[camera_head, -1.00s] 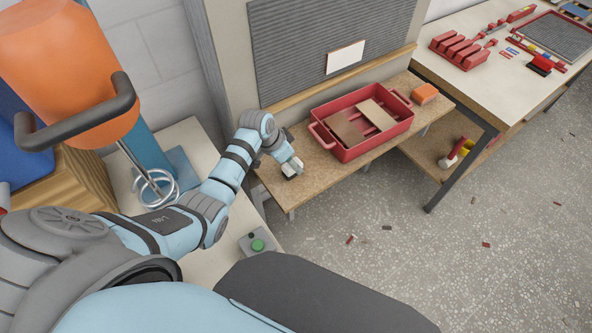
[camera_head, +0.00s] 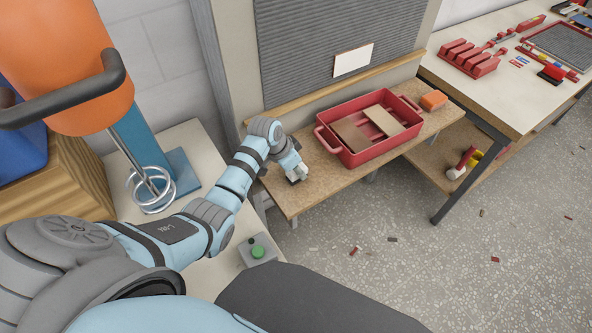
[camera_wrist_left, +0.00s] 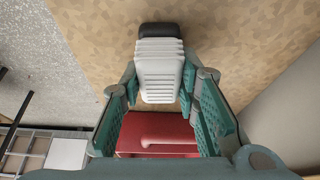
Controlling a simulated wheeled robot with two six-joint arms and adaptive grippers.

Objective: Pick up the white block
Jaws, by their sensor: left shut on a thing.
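The white block (camera_wrist_left: 160,75) has a ridged white body and a black end. In the left wrist view it lies between the fingers of my left gripper (camera_wrist_left: 160,88), which is shut on it. In the head view my left gripper (camera_head: 297,174) is low over the left end of the wooden bench (camera_head: 290,200), left of the red tote (camera_head: 357,155). The block is small and mostly hidden by the gripper there. I cannot tell whether it touches the bench. My right gripper is not in view.
The red tote, holding two flat boards, also shows in the left wrist view (camera_wrist_left: 160,125). An orange block (camera_head: 433,100) sits right of the tote. A grey ribbed panel stands behind the bench. A control box with a green button (camera_head: 257,250) lies nearer me.

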